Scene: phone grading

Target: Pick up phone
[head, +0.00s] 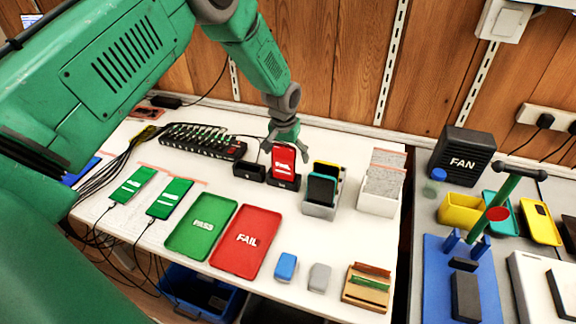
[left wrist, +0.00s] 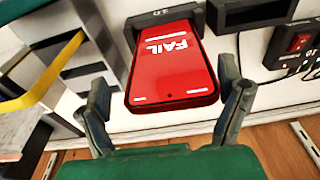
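A phone (head: 284,162) with a red screen stands upright in a dark dock (head: 283,182) near the back of the white table. In the left wrist view the phone (left wrist: 172,70) shows the word FAIL, upside down in that picture. My left gripper (head: 284,138) is just above the phone, coming down from above. In the left wrist view the left gripper (left wrist: 165,105) is open, with one finger on each side of the phone's end. A gap shows between the phone and each finger. My right gripper is not in view.
A second dark dock (head: 248,171) stands just left of the phone. A grey holder with phones (head: 320,208) stands close on its right. Green PASS (head: 201,227) and red FAIL (head: 246,241) trays lie in front. Two phones with green screens lie further left.

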